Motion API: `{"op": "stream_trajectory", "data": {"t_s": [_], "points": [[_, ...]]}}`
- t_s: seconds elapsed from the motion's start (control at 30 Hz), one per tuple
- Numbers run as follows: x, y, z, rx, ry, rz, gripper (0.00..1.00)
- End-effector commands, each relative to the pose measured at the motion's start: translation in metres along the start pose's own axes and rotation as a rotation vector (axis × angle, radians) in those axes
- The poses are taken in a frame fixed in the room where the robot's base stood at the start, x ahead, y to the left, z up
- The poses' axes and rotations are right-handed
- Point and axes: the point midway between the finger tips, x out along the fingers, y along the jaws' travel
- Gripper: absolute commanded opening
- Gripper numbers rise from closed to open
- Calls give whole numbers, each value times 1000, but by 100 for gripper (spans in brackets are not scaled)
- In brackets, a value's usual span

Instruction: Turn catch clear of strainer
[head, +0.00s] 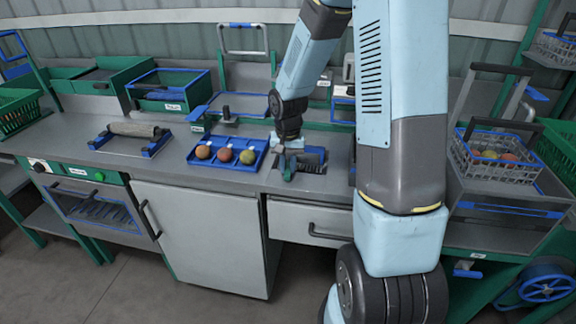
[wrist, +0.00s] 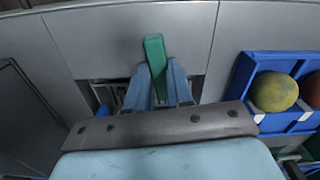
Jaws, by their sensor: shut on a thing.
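The catch (wrist: 154,52) is a green bar in the wrist view. My gripper (wrist: 158,76) has its two blue-grey fingers closed on either side of it, and the bar's far end sticks out past the fingertips over grey worktop. A dark slotted part, apparently the strainer (wrist: 104,94), shows partly beside and under the fingers. In the head view my gripper (head: 287,168) is low at the worktop, at the left side of the dark recess with the slotted strainer (head: 313,168). The catch is hard to make out there, and my gripper hides part of the strainer.
A blue tray (head: 206,165) with three round fruits stands close left of my gripper; it is at the right in the wrist view (wrist: 236,88). A roller in a blue-ended stand (head: 104,141) sits further left. The worktop's front edge (head: 235,187) is near.

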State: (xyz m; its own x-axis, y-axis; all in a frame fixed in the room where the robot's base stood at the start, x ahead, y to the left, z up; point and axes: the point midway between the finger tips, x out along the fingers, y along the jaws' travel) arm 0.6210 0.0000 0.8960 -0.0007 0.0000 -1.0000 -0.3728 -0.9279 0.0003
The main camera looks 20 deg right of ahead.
Motion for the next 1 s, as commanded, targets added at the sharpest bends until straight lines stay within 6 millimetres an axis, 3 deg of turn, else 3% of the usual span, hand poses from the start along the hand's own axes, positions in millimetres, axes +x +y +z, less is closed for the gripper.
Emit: {"op": "stream_trajectory", "data": {"t_s": [1.0], "points": [[0,0,0,-944,1,0,0]]}}
